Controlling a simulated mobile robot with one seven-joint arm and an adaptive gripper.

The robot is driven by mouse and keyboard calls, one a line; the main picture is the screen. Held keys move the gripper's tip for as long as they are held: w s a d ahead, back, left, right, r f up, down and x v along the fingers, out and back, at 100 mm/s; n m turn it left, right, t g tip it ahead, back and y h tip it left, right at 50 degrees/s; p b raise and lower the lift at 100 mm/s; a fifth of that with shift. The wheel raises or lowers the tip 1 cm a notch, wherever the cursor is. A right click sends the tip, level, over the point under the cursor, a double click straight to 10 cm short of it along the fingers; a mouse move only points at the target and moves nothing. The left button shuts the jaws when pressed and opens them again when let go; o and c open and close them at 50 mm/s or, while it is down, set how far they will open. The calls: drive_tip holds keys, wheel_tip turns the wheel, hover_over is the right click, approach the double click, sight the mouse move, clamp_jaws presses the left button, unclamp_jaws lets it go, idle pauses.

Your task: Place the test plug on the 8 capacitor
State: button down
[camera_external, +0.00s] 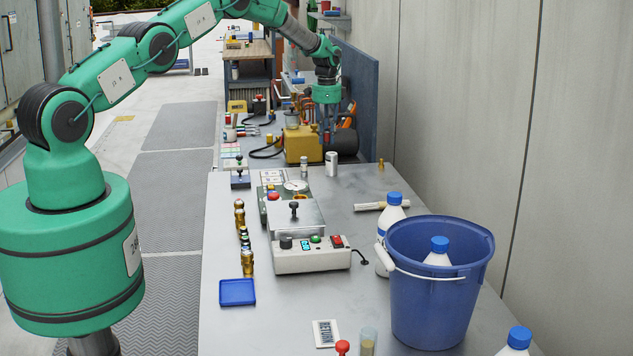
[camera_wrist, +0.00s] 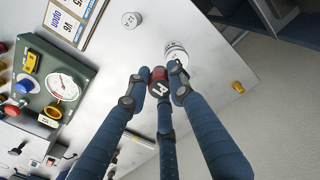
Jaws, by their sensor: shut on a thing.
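In the wrist view my gripper (camera_wrist: 160,80) has its dark blue fingers closed around a small red and dark piece (camera_wrist: 159,86) with a white mark on its top, which looks like the test plug. A white cylinder (camera_wrist: 176,54), probably a capacitor, stands right beside the fingertips; its marking is too small to read. A smaller white-topped cylinder (camera_wrist: 131,20) stands farther off, its marking also unclear. In the external view my gripper (camera_external: 327,130) hangs above the far end of the bench, behind the white cylinder (camera_external: 331,164) and the smaller cylinder (camera_external: 304,167). The held piece is barely visible there.
A green gauge panel (camera_wrist: 62,90) and a card with printed numbers (camera_wrist: 73,18) lie near the cylinders. A brass piece (camera_wrist: 238,87) stands near the bench edge. A yellow machine (camera_external: 298,145) is behind. A blue bucket (camera_external: 438,300) stands at the front right.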

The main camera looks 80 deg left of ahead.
sight(331, 153)
drive_tip(key=shift+w+a+f, duration=0.1)
drive_tip(key=shift+w+a, duration=0.9)
drive_tip(key=shift+w, duration=0.1)
drive_tip(key=shift+f+p, duration=0.45)
drive_tip(key=shift+f, duration=1.3)
drive_tip(key=shift+f, duration=0.2)
drive_tip(key=c, duration=1.5)
unclamp_jaws()
drive_tip(key=shift+r, duration=0.2)
drive_tip(key=shift+r+b, duration=0.65)
drive_tip(key=shift+r, duration=5.35)
